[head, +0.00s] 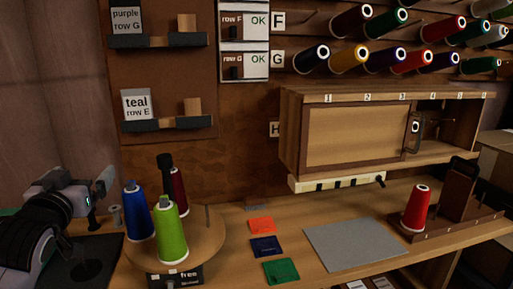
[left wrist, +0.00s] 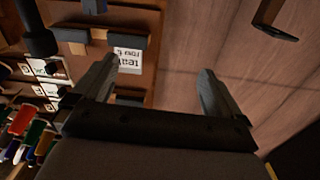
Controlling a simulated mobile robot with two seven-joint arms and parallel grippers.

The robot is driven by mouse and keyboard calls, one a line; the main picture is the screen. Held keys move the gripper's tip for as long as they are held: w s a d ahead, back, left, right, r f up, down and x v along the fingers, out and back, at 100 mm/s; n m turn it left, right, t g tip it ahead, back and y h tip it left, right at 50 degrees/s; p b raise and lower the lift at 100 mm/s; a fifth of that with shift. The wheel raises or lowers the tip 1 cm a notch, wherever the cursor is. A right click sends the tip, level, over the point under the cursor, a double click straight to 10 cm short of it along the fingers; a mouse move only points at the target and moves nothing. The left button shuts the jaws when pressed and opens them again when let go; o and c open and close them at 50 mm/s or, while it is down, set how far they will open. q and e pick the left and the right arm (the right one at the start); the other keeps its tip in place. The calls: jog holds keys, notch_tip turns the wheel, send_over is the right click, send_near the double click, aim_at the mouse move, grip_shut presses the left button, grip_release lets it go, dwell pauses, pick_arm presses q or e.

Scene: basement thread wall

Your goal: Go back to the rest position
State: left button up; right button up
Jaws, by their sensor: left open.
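My left gripper (head: 99,198) is at the left of the head view, beside the round wooden turntable (head: 207,247). Its two fingers are apart, and the left wrist view shows the gap between them (left wrist: 156,80) empty. On the turntable stand a blue spool (head: 138,211), a lime green spool (head: 171,228) and a dark red spool (head: 179,192), all upright. The gripper is left of the blue spool and apart from it. My right gripper is not in view.
A red spool (head: 415,208) stands on a brown holder (head: 440,232) at the right. Orange, navy and green cards and a grey mat (head: 352,245) lie on the bench. A wooden cabinet (head: 357,134), thread rows and labelled shelves (head: 166,123) line the wall.

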pick_arm(q)
jog(key=s+d+f+m+g+h, duration=0.1)
jog(key=s+d+f+g, duration=0.1)
jog(key=s+f, duration=0.35)
jog(key=s+d+f+g, duration=0.2)
jog(key=f+g, duration=0.1)
jog(key=f, duration=0.6)
jog(key=s+d+f+m+g+h, duration=0.1)
jog(key=s+d+f+g, duration=0.1)
jog(key=s+f, duration=0.35)
jog(key=s+d+f+m+g+h, duration=0.1)
jog(key=s+d+f+g, duration=0.25)
jog(key=s+f, duration=0.5)
jog(key=s+d+f+m+g+h, duration=0.15)
jog(key=s+f+g, duration=0.3)
jog(key=s, duration=0.65)
jog(key=w+d+t+h+p, duration=0.1)
jog(key=w+d+t+p, duration=0.2)
jog(key=w+t+p, duration=0.2)
jog(key=t+p, duration=0.2)
jog(key=p, duration=0.2)
jog(key=shift+w+d+f+t, duration=0.2)
jog(key=shift+w+d+t, duration=0.1)
jog(key=shift+w+d, duration=0.1)
